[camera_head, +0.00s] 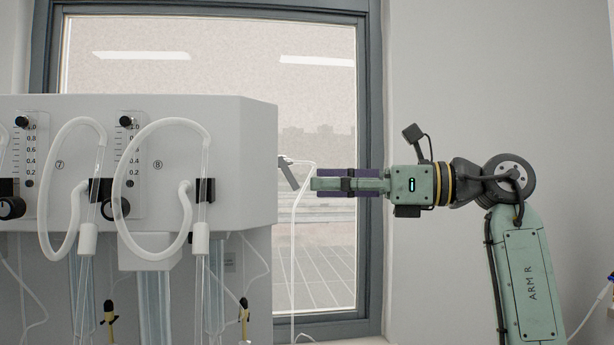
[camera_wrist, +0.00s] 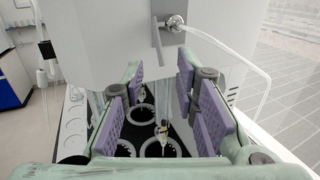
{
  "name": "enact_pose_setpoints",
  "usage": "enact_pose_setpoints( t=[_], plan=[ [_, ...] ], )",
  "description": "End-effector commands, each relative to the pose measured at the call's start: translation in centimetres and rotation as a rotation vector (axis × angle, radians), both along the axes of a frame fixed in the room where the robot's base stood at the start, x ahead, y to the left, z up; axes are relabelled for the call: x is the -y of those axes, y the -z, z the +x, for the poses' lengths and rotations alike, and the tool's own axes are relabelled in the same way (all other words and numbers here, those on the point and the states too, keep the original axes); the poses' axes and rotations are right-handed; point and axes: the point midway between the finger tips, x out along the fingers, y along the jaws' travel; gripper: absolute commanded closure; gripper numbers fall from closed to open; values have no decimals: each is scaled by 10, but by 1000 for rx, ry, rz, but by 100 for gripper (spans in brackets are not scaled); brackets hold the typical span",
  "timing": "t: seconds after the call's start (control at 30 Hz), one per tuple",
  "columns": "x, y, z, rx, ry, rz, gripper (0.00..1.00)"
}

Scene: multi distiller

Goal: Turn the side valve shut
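The side valve (camera_wrist: 175,22) is a shiny metal fitting on the side face of the white distiller cabinet. Its grey lever handle (camera_wrist: 156,42) hangs nearly vertical in the wrist view, and a clear hose leaves the fitting to the right. In the head view the lever (camera_head: 289,176) shows as a dark slanted bar beside the cabinet's right side. My gripper (camera_head: 316,184) points left, close to the right of the lever. In the wrist view my gripper (camera_wrist: 162,76) has its purple-padded fingers spread apart, with nothing held between them. The lever is beyond the fingertips, apart from them.
The white cabinet (camera_head: 248,160) fills the left of the head view, with looped hoses (camera_head: 155,127) on its front. A pale hose (camera_head: 294,255) hangs from the valve near my fingertips. A dark-framed window (camera_head: 372,240) stands behind. Ring-shaped holders (camera_wrist: 165,148) lie below the gripper.

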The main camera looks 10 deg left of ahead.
Motion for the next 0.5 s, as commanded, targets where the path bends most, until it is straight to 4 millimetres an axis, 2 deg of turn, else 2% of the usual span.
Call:
enact_pose_setpoints(
  t=[0.03, 0.2, 0.5],
  plan=[
    [-10, -2, -1, 0, -3, 1, 73],
    [-31, -1, 0, 0, -1, 1, 73],
    [-40, 0, 0, -1, 2, 1, 73]
  ],
)
